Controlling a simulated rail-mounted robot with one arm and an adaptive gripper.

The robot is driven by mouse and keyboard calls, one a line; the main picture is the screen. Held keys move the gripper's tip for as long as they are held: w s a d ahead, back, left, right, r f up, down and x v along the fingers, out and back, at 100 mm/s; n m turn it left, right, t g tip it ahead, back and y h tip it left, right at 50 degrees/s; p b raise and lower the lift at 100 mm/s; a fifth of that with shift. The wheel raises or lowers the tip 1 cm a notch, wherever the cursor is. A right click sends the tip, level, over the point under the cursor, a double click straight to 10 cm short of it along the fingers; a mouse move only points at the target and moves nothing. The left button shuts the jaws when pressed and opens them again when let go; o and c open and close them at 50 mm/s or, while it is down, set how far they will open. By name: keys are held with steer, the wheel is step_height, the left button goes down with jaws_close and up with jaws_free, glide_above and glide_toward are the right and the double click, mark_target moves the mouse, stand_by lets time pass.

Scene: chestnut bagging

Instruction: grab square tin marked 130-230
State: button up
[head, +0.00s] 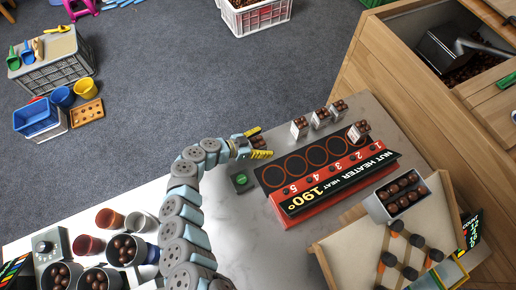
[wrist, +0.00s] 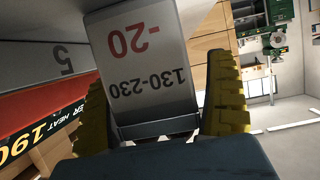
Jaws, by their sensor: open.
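The square tin marked 130-230 (wrist: 140,70) fills the middle of the wrist view, its pale label upside down and also reading -20 in red. My gripper (wrist: 162,105) is open, with one yellow finger on each side of the tin. Whether the fingers touch it I cannot tell. In the head view my gripper (head: 258,144) is at the far left end of the heater, with the small tin of chestnuts (head: 254,141) partly hidden between its fingers.
The red and black nut heater (head: 325,172) lies just right of my gripper. Several small chestnut tins (head: 322,119) stand behind it. A green button box (head: 241,181) sits close in front of my gripper. Cups of chestnuts (head: 124,250) stand at the lower left.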

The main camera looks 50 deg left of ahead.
steer(key=shift+w, duration=0.1)
steer(key=shift+c, duration=0.2)
steer(key=c, duration=1.3)
steer(key=shift+r, duration=0.1)
